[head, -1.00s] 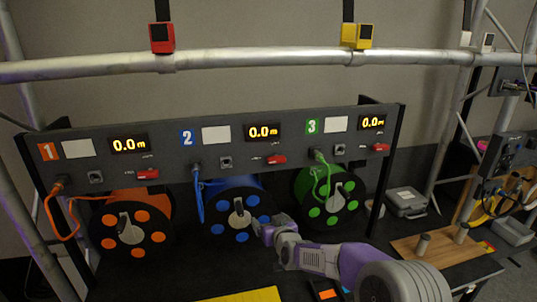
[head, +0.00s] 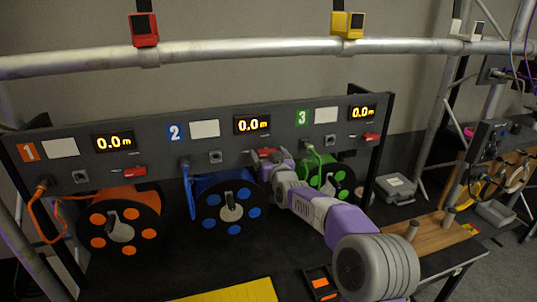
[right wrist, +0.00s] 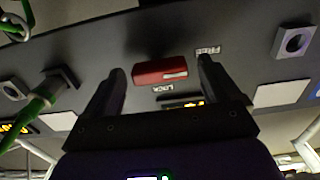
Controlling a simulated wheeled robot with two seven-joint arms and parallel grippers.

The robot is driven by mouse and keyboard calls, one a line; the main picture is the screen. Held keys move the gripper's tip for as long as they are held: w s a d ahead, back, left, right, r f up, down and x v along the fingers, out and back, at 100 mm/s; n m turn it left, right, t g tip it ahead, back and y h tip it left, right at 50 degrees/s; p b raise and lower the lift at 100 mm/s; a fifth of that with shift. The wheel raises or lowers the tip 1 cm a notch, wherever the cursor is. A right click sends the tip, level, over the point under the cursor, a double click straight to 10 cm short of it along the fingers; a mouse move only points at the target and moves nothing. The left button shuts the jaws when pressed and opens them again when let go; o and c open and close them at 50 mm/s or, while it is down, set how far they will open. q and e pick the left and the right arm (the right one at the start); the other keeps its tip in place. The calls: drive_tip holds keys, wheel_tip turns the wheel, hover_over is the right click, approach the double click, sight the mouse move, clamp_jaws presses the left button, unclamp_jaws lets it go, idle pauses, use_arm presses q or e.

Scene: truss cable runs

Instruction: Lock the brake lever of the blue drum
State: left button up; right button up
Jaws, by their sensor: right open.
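The blue drum (head: 228,205), number 2, sits under the panel (head: 100,160) with blue round marks and a pale hub. Its red brake lever (head: 265,153) is on the panel above right of the drum, partly hidden by my right gripper (head: 271,163). In the right wrist view the red lever (right wrist: 160,72) lies lengthwise across the gap between my open fingers, with LOCK and FREE labels near it. The gripper is not closed on it; whether a finger touches it I cannot tell. My left gripper is not in view.
The orange drum (head: 122,222) is left and the green drum (head: 335,178) right, partly behind my right arm. Their red levers (head: 135,171) (head: 370,137) are on the same panel. A green cable (right wrist: 40,105) runs close beside my right gripper. A yellow mat (head: 235,291) lies in front.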

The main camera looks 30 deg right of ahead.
drive_tip(key=shift+w, duration=0.1)
drive_tip(key=c, duration=1.1)
drive_tip(key=shift+o, duration=0.2)
drive_tip(key=m+b, duration=0.3)
drive_tip(key=b, duration=0.1)
drive_tip(key=shift+d+f+m, duration=0.1)
drive_tip(key=shift+f+m, duration=0.05)
drive_tip(key=shift+m, duration=0.15)
drive_tip(key=m+b, duration=0.2)
drive_tip(key=shift+m, duration=0.4)
drive_tip(key=shift+d+r+m+b, duration=0.15)
drive_tip(key=shift+m+b, duration=0.85)
drive_tip(key=shift+m, duration=1.9)
drive_tip(key=shift+d+r+m+b, duration=0.1)
drive_tip(key=shift+m+b, duration=0.9)
drive_tip(key=shift+m, duration=1.9)
